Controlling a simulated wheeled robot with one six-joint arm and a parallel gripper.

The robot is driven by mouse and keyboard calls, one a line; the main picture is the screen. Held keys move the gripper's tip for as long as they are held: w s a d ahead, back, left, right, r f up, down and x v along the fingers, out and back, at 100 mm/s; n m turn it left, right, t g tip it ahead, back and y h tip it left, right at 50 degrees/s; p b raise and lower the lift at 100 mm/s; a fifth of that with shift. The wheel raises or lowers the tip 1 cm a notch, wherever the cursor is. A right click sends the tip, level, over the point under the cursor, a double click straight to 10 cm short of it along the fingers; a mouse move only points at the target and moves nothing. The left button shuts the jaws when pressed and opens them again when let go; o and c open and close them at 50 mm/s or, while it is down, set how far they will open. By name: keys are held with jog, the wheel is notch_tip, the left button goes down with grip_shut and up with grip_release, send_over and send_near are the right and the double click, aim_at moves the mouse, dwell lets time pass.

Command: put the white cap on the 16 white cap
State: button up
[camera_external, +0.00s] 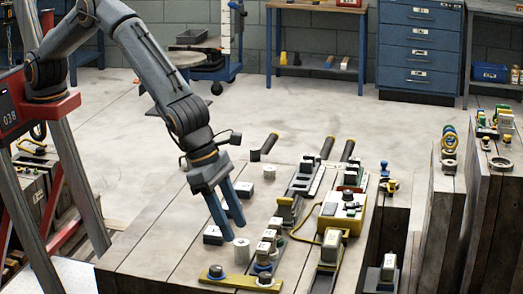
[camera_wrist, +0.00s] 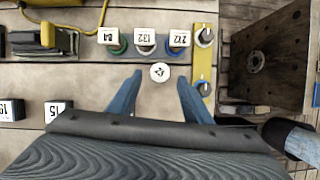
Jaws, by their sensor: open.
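My gripper (camera_external: 230,229) is open, with its blue fingers pointing down above the plank table. A round white cap (camera_external: 241,251) stands just below and beside the fingertips in the external view. In the wrist view the white cap (camera_wrist: 160,72), with a small dark mark on top, lies between the fingertips (camera_wrist: 160,84), with nothing gripped. At the left of the wrist view are two square white-topped blocks: one (camera_wrist: 57,110) seems to read 15, the other (camera_wrist: 12,110) is cut off and its number is unclear. A dark block with a white top (camera_external: 213,235) stands left of the cap.
White square caps marked 84 (camera_wrist: 108,36), 132 (camera_wrist: 145,36) and 212 (camera_wrist: 180,38) stand in a row beyond the cap. A yellow bar (camera_external: 240,282) lies at the table's front. A yellow box (camera_external: 341,212) and dark tools stand to the right. Bare planks lie left of the gripper.

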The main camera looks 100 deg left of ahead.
jog(key=v, duration=0.8)
jog(key=shift+b, duration=0.45)
jog(key=s+a+n+g, duration=0.1)
jog(key=s+a+n, duration=0.6)
jog(key=a, duration=0.5)
jog(key=s+a+n+g, duration=0.1)
jog(key=s+a+n, duration=0.4)
jog(key=a+n, duration=0.55)
jog(key=s+a+f+n+g, duration=0.1)
jog(key=s+a+n, duration=0.7)
jog(key=s+n, duration=0.2)
jog(key=s+a+f+n+g, duration=0.1)
jog(key=s+a+n, duration=0.6)
jog(key=s, duration=0.8)
jog(key=n, duration=0.2)
jog(key=shift+s+a+n, duration=0.25)
jog(key=shift+a+n, duration=0.1)
